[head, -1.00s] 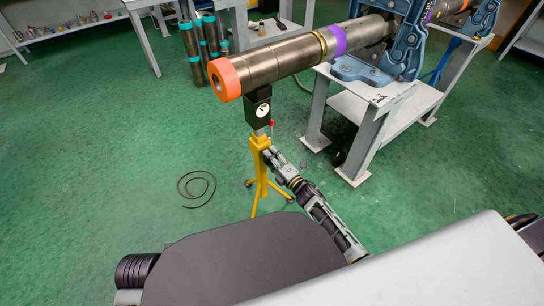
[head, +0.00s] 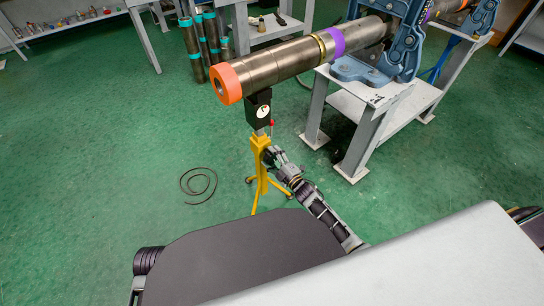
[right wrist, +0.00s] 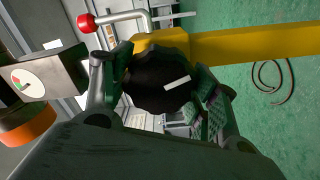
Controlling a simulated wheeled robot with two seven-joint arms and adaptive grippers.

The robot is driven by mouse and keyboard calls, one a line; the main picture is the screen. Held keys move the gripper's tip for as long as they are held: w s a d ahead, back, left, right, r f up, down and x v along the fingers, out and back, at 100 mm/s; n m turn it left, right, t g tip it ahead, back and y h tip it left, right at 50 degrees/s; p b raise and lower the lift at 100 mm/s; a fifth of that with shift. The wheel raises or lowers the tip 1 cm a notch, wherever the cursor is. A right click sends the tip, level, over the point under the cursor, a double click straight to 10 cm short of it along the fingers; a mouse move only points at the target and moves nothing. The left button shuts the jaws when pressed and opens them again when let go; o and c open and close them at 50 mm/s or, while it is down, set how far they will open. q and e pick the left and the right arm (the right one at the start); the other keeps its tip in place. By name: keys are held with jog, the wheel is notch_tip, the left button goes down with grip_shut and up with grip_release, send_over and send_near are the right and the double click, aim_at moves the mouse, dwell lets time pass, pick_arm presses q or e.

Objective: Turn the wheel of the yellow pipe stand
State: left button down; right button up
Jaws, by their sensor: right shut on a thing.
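The yellow pipe stand (head: 260,170) stands upright on its splayed legs under the front end of a long pipe (head: 285,60) with an orange end ring. Its black head with a round white dial (head: 263,111) sits just below the pipe; the dial also shows in the right wrist view (right wrist: 27,83). My right gripper (head: 270,156) is at the stand's upper post. In the right wrist view, my right gripper (right wrist: 160,92) has its fingers on both sides of the black wheel (right wrist: 155,82), which bears a white mark, and is shut on it. My left gripper is not in view.
A crank handle with a red knob (right wrist: 86,23) sticks out beside the wheel. A grey bench (head: 375,110) with a blue vise (head: 400,45) holds the pipe at right. A dark coiled cable (head: 198,184) lies on the open green floor at left.

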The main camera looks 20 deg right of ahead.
dwell(0.3)
jog(key=o, duration=1)
jog(key=shift+s+d, duration=0.1)
jog(key=shift+s, duration=0.1)
jog(key=shift+v, duration=5.8)
